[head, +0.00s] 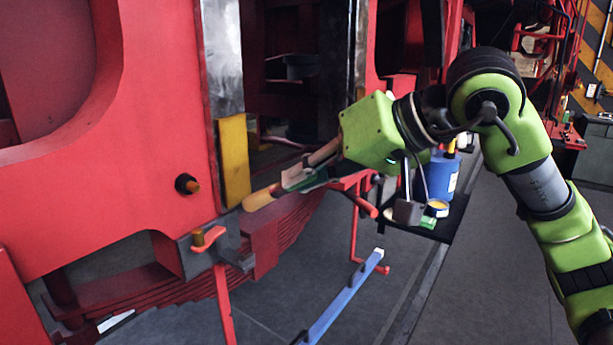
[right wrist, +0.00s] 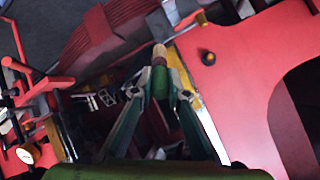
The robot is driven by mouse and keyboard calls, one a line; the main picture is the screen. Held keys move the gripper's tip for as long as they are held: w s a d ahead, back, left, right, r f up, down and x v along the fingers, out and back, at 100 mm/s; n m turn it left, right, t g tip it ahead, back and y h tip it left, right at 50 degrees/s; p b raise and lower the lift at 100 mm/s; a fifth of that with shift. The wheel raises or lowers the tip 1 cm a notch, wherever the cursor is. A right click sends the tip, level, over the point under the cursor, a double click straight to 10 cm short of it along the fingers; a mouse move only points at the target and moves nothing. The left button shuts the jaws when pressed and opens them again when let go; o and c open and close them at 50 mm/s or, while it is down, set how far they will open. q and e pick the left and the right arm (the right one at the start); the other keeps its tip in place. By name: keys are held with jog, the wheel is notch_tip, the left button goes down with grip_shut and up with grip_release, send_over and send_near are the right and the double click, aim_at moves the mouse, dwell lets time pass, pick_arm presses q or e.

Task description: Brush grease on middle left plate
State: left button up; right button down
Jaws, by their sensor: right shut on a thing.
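A brush (head: 260,198) with a pale yellow end is held in my right gripper (head: 303,178), which is shut on it. The brush points down and left in the head view. It also shows in the right wrist view (right wrist: 160,54), between the two fingertips. A flat yellow plate (head: 235,160) stands upright on the red frame, below a bare grey metal strip (head: 222,55). The brush end is just below and right of the plate's lower edge in the head view; I cannot tell whether they touch. A yellow strip (right wrist: 186,80) lies beside the brush in the right wrist view. My left gripper is not in view.
The red frame (head: 110,190) fills the left, with a dark bolt (head: 186,184) sticking out. Red leaf springs (head: 290,225) lie below. A dark tray (head: 450,225) behind my right arm carries a blue can (head: 442,176) and small tins. A blue bar (head: 345,297) stands low in front.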

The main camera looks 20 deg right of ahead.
jog(key=shift+w+a, duration=0.4)
jog(key=shift+w, duration=0.1)
dwell(0.4)
jog(key=shift+r, duration=0.1)
jog(key=shift+s+d+r+p, duration=0.1)
jog(key=shift+r+p, duration=1.6)
jog(key=shift+r, duration=0.25)
notch_tip(320, 180, up, 12)
jog(key=p, duration=0.9)
jog(key=shift+f+b, duration=6.85)
jog(key=shift+f, duration=1.25)
jog(key=shift+r, duration=0.1)
